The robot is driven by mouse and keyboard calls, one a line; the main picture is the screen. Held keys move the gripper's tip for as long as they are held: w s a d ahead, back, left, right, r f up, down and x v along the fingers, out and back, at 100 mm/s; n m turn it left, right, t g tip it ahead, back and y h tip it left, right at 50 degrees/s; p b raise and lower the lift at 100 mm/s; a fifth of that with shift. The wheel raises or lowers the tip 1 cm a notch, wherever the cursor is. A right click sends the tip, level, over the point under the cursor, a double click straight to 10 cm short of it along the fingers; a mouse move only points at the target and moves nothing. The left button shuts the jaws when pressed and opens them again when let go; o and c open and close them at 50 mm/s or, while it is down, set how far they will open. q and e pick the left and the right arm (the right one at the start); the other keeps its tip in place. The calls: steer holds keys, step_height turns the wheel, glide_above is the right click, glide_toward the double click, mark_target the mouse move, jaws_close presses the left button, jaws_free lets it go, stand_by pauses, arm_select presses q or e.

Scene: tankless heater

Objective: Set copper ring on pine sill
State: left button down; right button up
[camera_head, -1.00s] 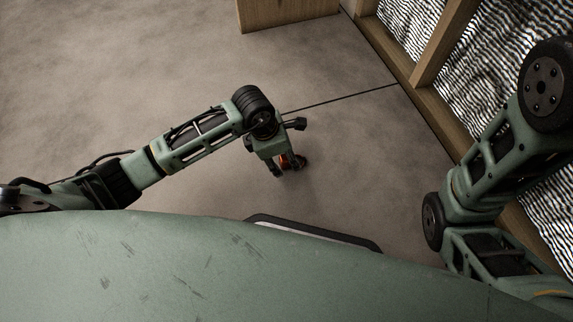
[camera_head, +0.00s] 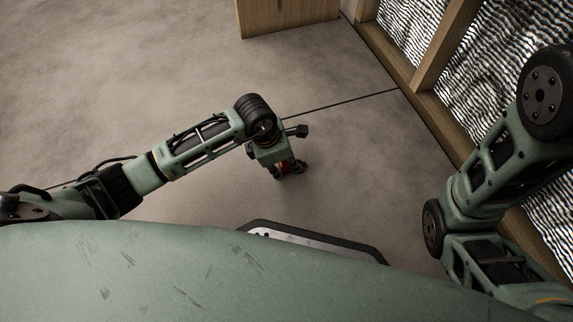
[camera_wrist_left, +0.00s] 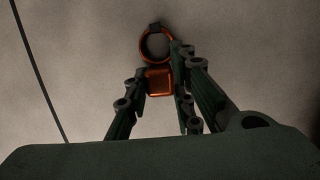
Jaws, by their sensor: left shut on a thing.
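The copper ring (camera_wrist_left: 158,72) shows in the left wrist view as an orange metal loop with a squarish block below it. My left gripper (camera_wrist_left: 160,92) is shut on that block, with a finger on each side. In the head view the left gripper (camera_head: 288,170) points down over the concrete floor, and only a bit of orange shows between its fingers. The pine sill (camera_head: 437,115) is the wooden beam along the foot of the framed wall at the right, apart from the gripper. My right gripper is out of view.
A wooden panel or box (camera_head: 288,14) stands at the top of the head view. Wooden studs (camera_head: 440,50) rise from the sill, with striped, wavy sheeting behind. A thin dark line crosses the floor. The floor between the left gripper and the sill is clear.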

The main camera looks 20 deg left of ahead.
mark_target(284, 163)
arm_select(q)
steer(key=shift+w+d+p+v, duration=0.1)
steer(key=shift+d+p+v, duration=0.05)
steer(key=shift+p+v, duration=0.65)
steer(key=shift+w+d+p+v, duration=0.1)
steer(key=shift+d+p+v, duration=0.1)
steer(key=shift+p+v, duration=0.6)
steer(key=shift+w+d+p+v, duration=0.1)
steer(key=shift+d+p+v, duration=0.05)
steer(key=shift+p+v, duration=0.7)
